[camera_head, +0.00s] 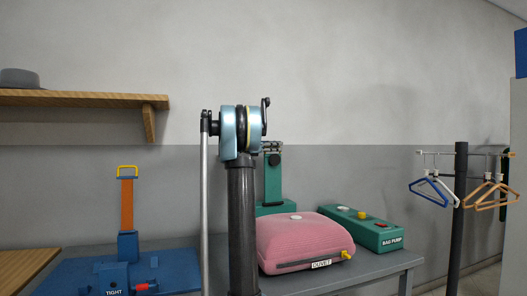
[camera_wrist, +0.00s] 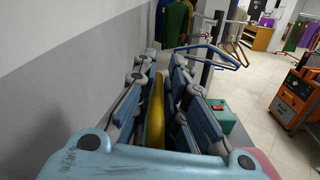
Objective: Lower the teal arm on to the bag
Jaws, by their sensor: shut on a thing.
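The pink bag (camera_head: 305,240), labelled DUVET, lies plump on the grey table with a yellow valve at its right end. A teal upright (camera_head: 273,185) with a black knob stands behind it. The teal arm itself is not clearly visible; my arm covers that area in the head view. In the wrist view my gripper (camera_wrist: 163,75) is shut on a long yellow bar (camera_wrist: 156,115), which lies between the blue-grey fingers. What the bar joins is hidden. A strip of the pink bag (camera_wrist: 263,162) shows at lower right, beside the gripper.
A teal bag pump (camera_head: 365,229) with a red button sits right of the bag. A blue fixture (camera_head: 165,272) marked TIGHT, with an orange post (camera_head: 127,205) and yellow handle, is at left. Coat hangers (camera_head: 432,191) hang on a rack (camera_head: 459,220) at right. A wooden shelf (camera_head: 80,98) juts out at left.

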